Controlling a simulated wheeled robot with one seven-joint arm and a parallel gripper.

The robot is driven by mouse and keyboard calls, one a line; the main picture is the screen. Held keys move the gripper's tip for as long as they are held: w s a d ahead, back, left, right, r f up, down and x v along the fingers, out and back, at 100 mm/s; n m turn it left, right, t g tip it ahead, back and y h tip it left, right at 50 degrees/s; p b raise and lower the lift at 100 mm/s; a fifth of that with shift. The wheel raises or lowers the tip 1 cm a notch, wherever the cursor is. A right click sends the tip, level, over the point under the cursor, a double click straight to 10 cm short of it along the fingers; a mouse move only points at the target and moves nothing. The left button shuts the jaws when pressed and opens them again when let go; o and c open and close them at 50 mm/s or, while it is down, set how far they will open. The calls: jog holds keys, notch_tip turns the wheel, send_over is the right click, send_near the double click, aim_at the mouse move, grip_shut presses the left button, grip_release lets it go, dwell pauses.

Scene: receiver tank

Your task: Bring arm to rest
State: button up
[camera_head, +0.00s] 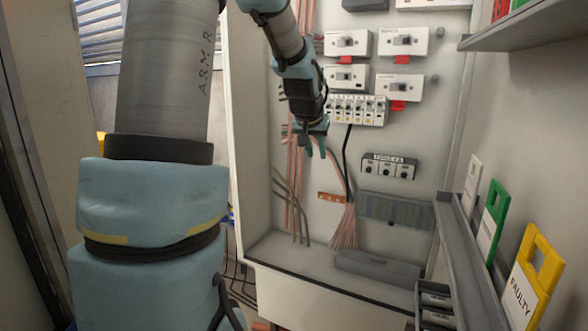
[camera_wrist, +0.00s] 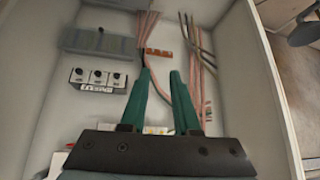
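My arm reaches from the left of the head view into an open electrical cabinet (camera_head: 262,180). My gripper (camera_head: 315,150) hangs in front of the cabinet's back panel, left of centre, below a row of breakers (camera_head: 357,109). In the wrist view my gripper (camera_wrist: 161,72) shows two green fingers with a clear gap between them. It is open and nothing is held. Pinkish wires and the orange terminal strip (camera_wrist: 159,52) lie beyond the fingertips. Whether a finger touches a wire, I cannot tell.
White switch boxes with red tags (camera_head: 402,41) sit above the breakers. A three-knob unit (camera_head: 388,167) is lower right, also in the wrist view (camera_wrist: 98,78). Loose cable ends (camera_head: 344,228) hang below. A right-hand rack holds green, white and yellow "FAULTY" tags (camera_head: 522,287); a shelf (camera_head: 530,32) juts out above.

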jog(key=s+a+f+n+g, duration=0.1)
jog(key=s+a+f, duration=0.3)
jog(key=s, duration=0.4)
jog(key=s+a+f+n+g+y, duration=0.1)
jog(key=s+a+f+g, duration=0.1)
jog(key=s+a+f, duration=0.3)
jog(key=s+a+f+g+y, duration=0.1)
jog(key=s+a+f, duration=0.4)
jog(key=s, duration=0.6)
jog(key=shift+n+g, duration=0.4)
jog(key=shift+g, duration=0.3)
jog(key=shift+o, duration=0.4)
